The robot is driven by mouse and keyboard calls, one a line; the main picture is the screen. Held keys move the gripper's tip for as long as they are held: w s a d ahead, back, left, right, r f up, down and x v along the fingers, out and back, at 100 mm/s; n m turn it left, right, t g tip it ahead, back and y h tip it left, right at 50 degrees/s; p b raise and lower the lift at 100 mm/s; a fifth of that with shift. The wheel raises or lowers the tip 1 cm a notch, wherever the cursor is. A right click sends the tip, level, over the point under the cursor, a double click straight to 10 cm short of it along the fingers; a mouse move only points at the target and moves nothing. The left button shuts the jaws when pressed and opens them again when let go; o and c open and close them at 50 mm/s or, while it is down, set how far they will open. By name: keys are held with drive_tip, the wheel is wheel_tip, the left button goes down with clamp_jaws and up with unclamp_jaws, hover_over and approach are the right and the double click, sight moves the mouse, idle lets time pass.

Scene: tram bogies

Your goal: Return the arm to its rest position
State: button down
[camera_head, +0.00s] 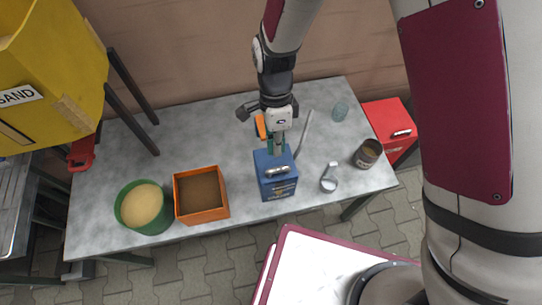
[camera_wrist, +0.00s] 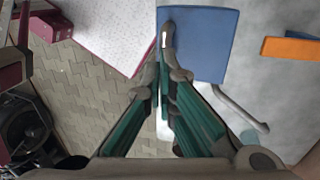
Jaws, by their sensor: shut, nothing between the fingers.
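My arm reaches down from the top of the head camera view over the grey table (camera_head: 110,190). My gripper (camera_head: 277,150) is at the back edge of a blue box (camera_head: 277,188) with a silver handle on it. The gripper's green fingers are closed together and hold nothing. In the wrist view the shut fingertips (camera_wrist: 166,72) overlap the edge of the blue box (camera_wrist: 207,45); I cannot tell whether they touch it.
An orange bin (camera_head: 202,215), a green bucket of sand (camera_head: 130,218), a dark tin (camera_head: 368,152), a small scoop (camera_head: 329,183) and a glass (camera_head: 340,111) stand on the table. A yellow sand container (camera_head: 50,60) and a red box (camera_head: 389,118) flank it.

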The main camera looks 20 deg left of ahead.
drive_tip(key=d+v, duration=0.1)
drive_tip(key=v, duration=0.6)
drive_tip(key=shift+a+r, duration=0.25)
drive_tip(key=shift+r, duration=0.05)
